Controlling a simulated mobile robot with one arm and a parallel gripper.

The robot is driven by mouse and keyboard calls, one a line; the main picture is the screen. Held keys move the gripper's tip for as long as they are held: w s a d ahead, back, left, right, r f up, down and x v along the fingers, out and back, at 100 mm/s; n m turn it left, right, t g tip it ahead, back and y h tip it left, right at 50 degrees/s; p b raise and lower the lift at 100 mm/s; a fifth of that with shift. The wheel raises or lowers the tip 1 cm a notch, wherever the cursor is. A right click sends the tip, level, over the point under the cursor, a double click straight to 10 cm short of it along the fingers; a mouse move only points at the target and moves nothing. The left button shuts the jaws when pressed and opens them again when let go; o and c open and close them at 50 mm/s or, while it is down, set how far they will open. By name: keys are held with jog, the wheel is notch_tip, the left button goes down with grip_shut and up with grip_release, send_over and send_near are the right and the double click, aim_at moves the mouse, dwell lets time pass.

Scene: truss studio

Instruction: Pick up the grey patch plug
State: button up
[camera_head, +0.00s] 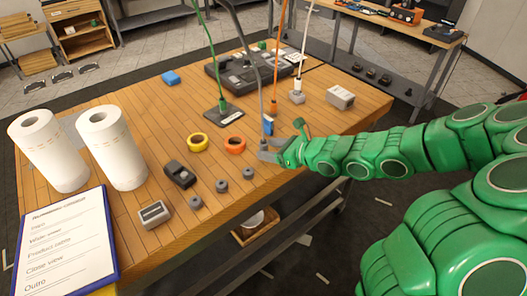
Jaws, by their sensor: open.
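A grey cable (256,68) hangs from above and runs down to the front middle of the wooden table (135,190). The grey patch plug (264,139) seems to be at its lower end, right at my gripper; it is small and partly hidden. My gripper (265,150) is open, low over the table, with its grey fingers at the foot of the cable. I cannot tell whether the plug is between the fingers or just behind them. A blue block (268,124) is close behind the gripper.
Green (222,107), orange (274,104) and white (297,86) plugs on cables stand nearby. Yellow (198,143) and orange (235,145) tape rolls are left of the gripper. Several grey knobs, two paper rolls (105,140) and a clipboard (66,240) occupy the left and front.

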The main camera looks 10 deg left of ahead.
aim_at(264, 147)
jog(key=shift+x, duration=2.35)
jog(key=shift+w+r, duration=0.15)
jog(key=c, duration=1)
